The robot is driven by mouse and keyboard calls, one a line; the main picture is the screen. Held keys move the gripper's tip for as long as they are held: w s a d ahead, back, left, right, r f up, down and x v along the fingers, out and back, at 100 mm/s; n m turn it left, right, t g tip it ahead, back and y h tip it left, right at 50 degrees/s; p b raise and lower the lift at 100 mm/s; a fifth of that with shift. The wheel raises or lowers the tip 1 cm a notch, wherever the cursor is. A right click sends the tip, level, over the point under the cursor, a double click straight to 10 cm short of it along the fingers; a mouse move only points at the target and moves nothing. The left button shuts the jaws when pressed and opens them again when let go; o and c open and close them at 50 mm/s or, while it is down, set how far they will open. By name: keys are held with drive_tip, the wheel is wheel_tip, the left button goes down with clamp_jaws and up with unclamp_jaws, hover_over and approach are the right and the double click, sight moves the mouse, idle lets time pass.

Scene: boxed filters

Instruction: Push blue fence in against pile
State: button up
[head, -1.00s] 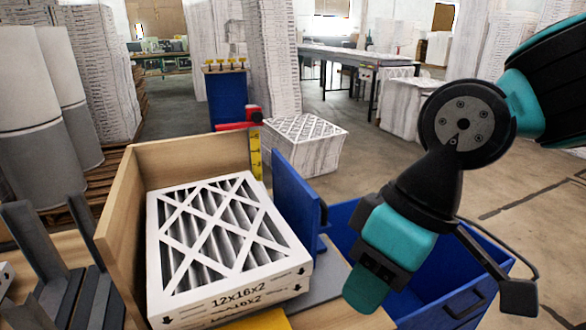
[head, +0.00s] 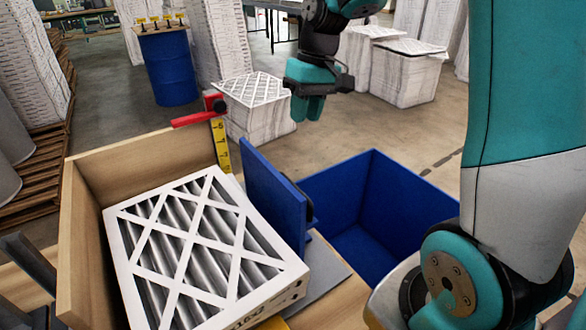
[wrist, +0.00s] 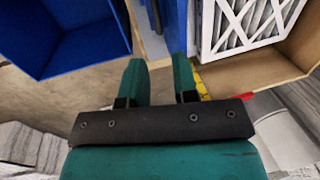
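The blue fence (head: 273,198) stands upright along the right side of the pile of white-framed filters (head: 205,245). The pile sits in an open wooden box (head: 85,240). In the wrist view the fence (wrist: 176,28) is beside the filters (wrist: 236,40), with what looks like a narrow gap between them. My gripper (head: 308,105) is raised beyond the far end of the fence, to its right, apart from it. In the wrist view its two teal fingers (wrist: 157,75) are spread with nothing between them, pointing toward the fence. The pile's lower layers are mostly hidden.
A red lever clamp (head: 207,108) and a yellow scale (head: 221,145) stand at the box's far right corner. An empty blue bin (head: 372,195) lies right of the fence. A wrapped filter stack (head: 255,110) stands on the floor behind. The floor beyond the bin is clear.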

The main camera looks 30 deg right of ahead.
sight(294, 184)
drive_tip(key=x, duration=0.5)
drive_tip(key=p+x, duration=0.1)
drive_tip(key=x, duration=0.5)
drive_tip(key=d+x, duration=0.1)
drive_tip(key=x, duration=0.5)
drive_tip(key=shift+w+f, duration=0.2)
drive_tip(key=shift+f, duration=0.05)
clamp_jaws()
